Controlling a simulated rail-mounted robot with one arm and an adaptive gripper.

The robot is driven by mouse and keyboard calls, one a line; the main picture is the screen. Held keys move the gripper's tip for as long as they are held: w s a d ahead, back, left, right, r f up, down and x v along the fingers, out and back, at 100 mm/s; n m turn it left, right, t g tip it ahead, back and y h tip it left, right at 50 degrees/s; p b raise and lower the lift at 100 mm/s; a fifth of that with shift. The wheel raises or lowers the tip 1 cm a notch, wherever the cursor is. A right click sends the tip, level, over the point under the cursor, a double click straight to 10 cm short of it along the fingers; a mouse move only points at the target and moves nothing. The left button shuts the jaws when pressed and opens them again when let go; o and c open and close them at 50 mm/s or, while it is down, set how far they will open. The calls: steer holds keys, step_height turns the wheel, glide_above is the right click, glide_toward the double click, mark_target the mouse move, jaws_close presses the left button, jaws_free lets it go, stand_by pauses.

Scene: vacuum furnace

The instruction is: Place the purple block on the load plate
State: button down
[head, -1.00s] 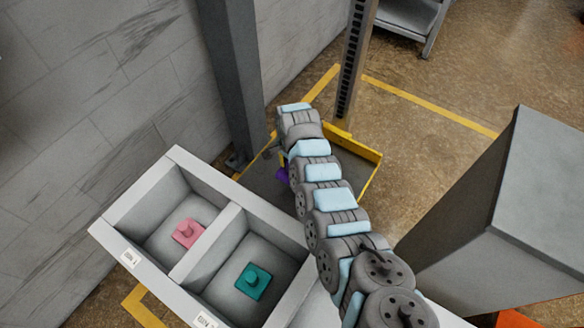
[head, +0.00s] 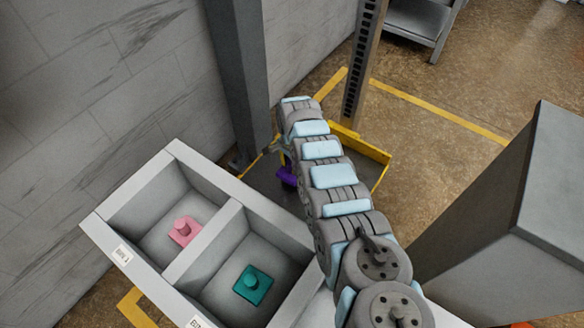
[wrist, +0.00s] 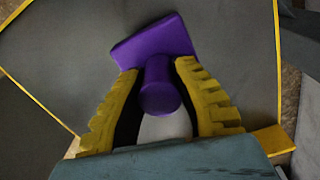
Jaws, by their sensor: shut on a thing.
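The purple block (head: 287,176) shows at the left side of my arm in the head view, partly hidden by it. In the wrist view the purple block (wrist: 155,45) has a flat base and a round knob. My gripper (wrist: 157,76) is shut on the knob, with one yellow finger on each side. The load plate (head: 262,182) is the dark grey surface with yellow edging, beyond the bins in the head view. A dark grey surface with yellow edges (wrist: 55,60) lies under the block in the wrist view. Whether the block touches it is unclear.
A grey two-compartment bin (head: 222,225) holds a pink block (head: 184,231) and a teal block (head: 253,284). A grey column (head: 238,80) and a slotted upright (head: 362,65) stand by the plate. A large grey box (head: 500,200) is at right.

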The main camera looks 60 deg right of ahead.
mark_target(290, 170)
steer(key=shift+w, duration=0.1)
steer(key=shift+w+d+f+b, duration=0.2)
steer(key=shift+w+f+b, duration=0.25)
steer(key=shift+b, duration=0.75)
steer(key=f, duration=0.1)
steer(key=f+b, duration=0.1)
steer(key=b, duration=0.1)
steer(key=shift+s+f, duration=0.25)
steer(key=shift+f, duration=0.15)
steer(key=shift+r, duration=0.1)
steer(key=shift+w, duration=0.1)
steer(key=c, duration=0.9)
jaws_free()
